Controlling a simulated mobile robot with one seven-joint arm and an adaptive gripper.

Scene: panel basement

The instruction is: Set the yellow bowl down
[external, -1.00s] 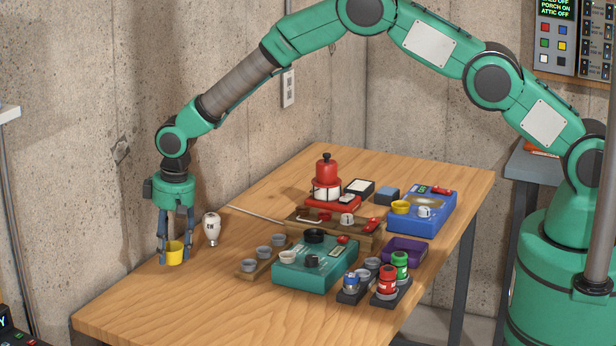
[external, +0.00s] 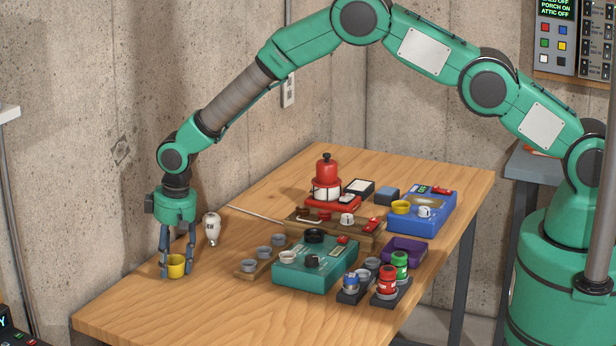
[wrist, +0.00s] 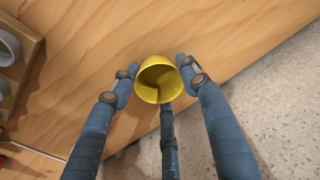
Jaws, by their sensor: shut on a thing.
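The yellow bowl (external: 176,267) is small and upright, at the left part of the wooden table (external: 130,305) near its far-left edge. My gripper (external: 177,262) points straight down and is shut on the bowl. In the wrist view the bowl (wrist: 160,80) sits between my blue fingers (wrist: 157,78), its opening facing the camera and empty. The bowl appears at or very near the tabletop; I cannot tell for certain whether its base touches.
A wooden holder with grey cups (external: 262,254) and a teal device (external: 315,265) lie further right.

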